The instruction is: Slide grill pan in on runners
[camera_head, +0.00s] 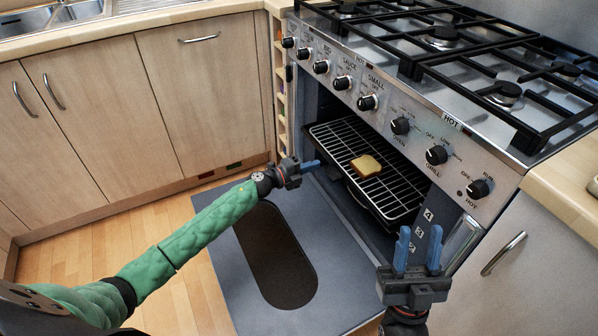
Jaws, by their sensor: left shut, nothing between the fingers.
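The grill pan (398,216) is a dark tray with a wire rack (392,191) on top and a slice of toast (366,166) on the rack. It sits in the upper part of the open oven cavity, under the control panel; its back is hidden in the dark. I cannot tell how its edges sit on the runners. My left gripper (315,164) is shut and empty, just left of the pan's front edge, apparently apart from it. My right gripper (418,249) is open and empty, fingers pointing up, in front of the pan's right corner.
The oven door (215,219) is folded down flat in front of the cavity. The control panel (385,118) with several knobs overhangs the pan. Numbers mark the cavity's right side. Wooden cupboards (105,108) stand left, and a cabinet with a handle (503,254) stands right.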

